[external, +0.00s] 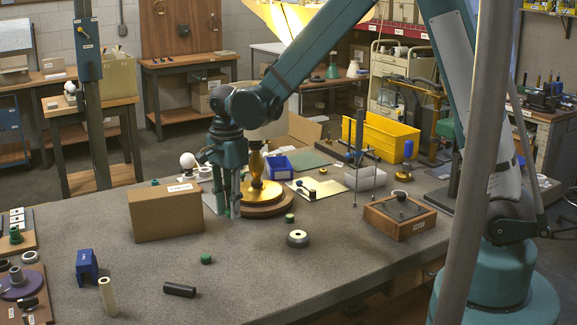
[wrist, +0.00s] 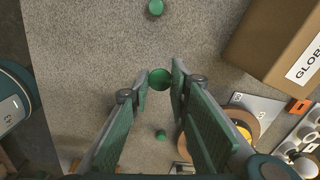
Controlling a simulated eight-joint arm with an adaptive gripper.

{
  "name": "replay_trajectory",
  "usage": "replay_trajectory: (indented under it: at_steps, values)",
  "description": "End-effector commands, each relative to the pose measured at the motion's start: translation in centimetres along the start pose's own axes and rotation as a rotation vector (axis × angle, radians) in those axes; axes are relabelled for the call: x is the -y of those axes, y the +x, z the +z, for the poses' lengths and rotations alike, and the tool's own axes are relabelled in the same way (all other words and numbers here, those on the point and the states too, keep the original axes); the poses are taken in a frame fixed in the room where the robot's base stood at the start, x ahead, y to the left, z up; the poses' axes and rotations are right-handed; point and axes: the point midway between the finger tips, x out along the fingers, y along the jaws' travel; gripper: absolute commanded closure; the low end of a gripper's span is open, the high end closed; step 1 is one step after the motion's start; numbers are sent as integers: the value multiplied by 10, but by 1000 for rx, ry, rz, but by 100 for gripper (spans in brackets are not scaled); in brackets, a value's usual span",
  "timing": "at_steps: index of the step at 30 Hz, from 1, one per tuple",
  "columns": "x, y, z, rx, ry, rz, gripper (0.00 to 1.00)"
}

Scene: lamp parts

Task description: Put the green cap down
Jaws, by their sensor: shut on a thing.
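My gripper (wrist: 160,82) is shut on a green cap (wrist: 160,78), which sits between the fingertips in the wrist view. In the external view my gripper (external: 229,212) points down over the table between the cardboard box and the lamp base; the held cap is hard to make out there, and its height above the table is unclear. A second green cap (external: 206,259) lies on the table toward the front, also at the top of the wrist view (wrist: 155,8). A third green cap (external: 289,218) lies right of the gripper, also low in the wrist view (wrist: 161,134).
The cardboard box (external: 166,212) stands close on the left, the brass lamp (external: 262,190) on its round base close behind. A pale ring (external: 298,238), a black cylinder (external: 179,290) and a blue block (external: 87,266) lie toward the front. Bare grey table separates them.

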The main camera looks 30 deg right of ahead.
Motion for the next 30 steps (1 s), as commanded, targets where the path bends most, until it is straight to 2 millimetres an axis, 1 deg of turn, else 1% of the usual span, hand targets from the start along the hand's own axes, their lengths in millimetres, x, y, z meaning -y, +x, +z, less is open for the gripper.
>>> replay_trajectory:
  at_steps: [5, 8, 18, 24, 27, 30]
  values:
    - [25, -18, 10, 0, -9, 0, 86]
    - [46, -32, 19, 0, -18, 1, 86]
    - [130, -86, 56, 0, -56, 2, 86]
    - [174, -115, 76, 0, -79, 3, 86]
    - [190, -126, 84, 0, -87, 3, 86]
    - [202, -132, 90, 0, -93, 3, 86]
